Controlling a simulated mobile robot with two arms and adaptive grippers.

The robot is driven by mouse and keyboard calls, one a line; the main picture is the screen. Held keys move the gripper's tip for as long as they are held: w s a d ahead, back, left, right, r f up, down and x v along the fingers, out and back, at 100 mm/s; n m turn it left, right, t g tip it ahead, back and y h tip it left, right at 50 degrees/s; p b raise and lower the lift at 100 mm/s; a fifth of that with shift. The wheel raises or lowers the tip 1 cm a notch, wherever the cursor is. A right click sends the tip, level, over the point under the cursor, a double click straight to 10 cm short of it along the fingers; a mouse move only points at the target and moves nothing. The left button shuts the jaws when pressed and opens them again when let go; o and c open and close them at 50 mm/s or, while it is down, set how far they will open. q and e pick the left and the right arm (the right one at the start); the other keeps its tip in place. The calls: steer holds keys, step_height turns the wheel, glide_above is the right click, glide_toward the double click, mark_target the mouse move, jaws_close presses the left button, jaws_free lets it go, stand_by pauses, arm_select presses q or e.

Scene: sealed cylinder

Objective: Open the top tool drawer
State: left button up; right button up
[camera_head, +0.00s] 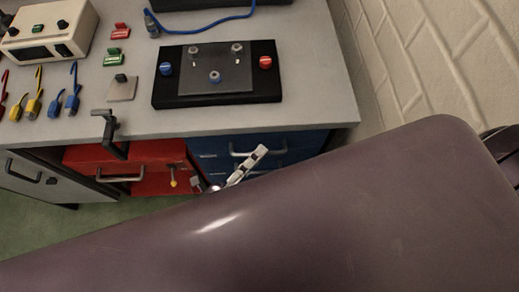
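A blue drawer unit (212,150) sits under the right end of the bench, with a grey bar handle (240,153) on its top front. A red drawer unit (150,152) stands to its left, with a dark bar handle (120,178) and a small yellow-headed piece (173,182) on its front. Both top fronts look closed. My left gripper (246,167) shows as a light finger in front of the blue handle. I cannot tell whether it touches. Its other parts are mostly hidden by my large arm link. My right gripper is not in view.
The grey bench top (300,115) overhangs the drawers. It carries a black fixture plate (178,98), a meter box (45,30), coloured leads (73,90) and a black clamp (112,130) at the front edge. A brick wall (420,60) stands at right. A grey drawer (20,170) is at far left.

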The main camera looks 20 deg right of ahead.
arm_select(q)
steer(key=shift+w+d, duration=0.25)
steer(key=shift+d, duration=0.25)
steer(key=shift+c, duration=0.3)
jaws_close()
